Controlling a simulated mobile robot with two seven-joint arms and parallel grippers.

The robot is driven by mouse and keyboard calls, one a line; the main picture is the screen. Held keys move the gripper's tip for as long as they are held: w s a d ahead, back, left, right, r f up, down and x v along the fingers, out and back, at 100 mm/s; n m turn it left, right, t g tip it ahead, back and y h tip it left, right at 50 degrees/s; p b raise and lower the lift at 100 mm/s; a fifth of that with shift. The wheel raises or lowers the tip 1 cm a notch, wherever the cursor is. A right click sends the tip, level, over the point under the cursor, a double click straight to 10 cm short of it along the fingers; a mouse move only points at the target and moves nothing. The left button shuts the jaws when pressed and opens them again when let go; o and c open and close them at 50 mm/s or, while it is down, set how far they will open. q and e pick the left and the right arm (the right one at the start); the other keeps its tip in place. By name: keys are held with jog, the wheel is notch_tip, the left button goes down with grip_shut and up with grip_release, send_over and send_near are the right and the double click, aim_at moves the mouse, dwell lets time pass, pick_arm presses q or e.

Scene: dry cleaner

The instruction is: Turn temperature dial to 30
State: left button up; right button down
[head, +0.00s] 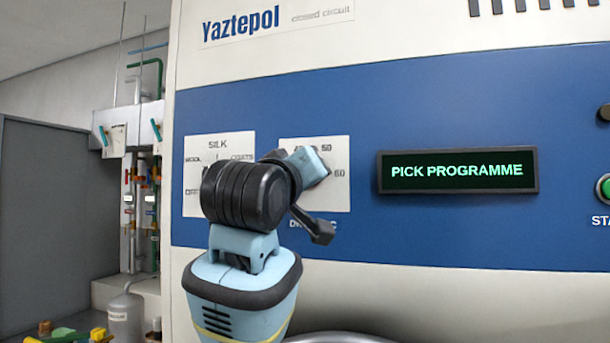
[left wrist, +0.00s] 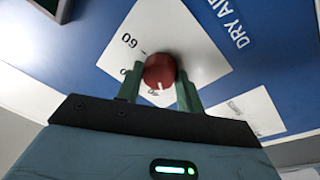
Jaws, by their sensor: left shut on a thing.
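The temperature dial (left wrist: 160,70) is a round dark red knob on a white number plate (left wrist: 150,25), seen in the left wrist view. Its white mark points to the bottom of that picture, towards my gripper's palm. "60" is readable on the plate; another number is partly hidden by a finger. My left gripper (left wrist: 160,92) has its green fingers on both sides of the dial and is shut on it. In the head view my left gripper (head: 311,168) covers the dial on its plate (head: 335,191), where "50" and "60" show. My right gripper is not in view.
A second plate with "SILK" (head: 217,144) is to the left, partly behind my arm. A display (head: 458,171) reads "PICK PROGRAMME" on the right. A green start button (head: 605,188) is at the right edge. The blue panel (head: 450,240) below the display is clear.

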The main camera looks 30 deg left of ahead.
pick_arm(q)
jog(key=n, duration=0.3)
jog(key=n+y, duration=0.1)
jog(key=n, duration=0.3)
jog(key=shift+d+n+g+y, duration=0.1)
jog(key=shift+n+g+y, duration=0.2)
dwell(0.3)
jog(key=o, duration=0.7)
jog(key=shift+v, duration=3.85)
jog(key=shift+f, duration=0.1)
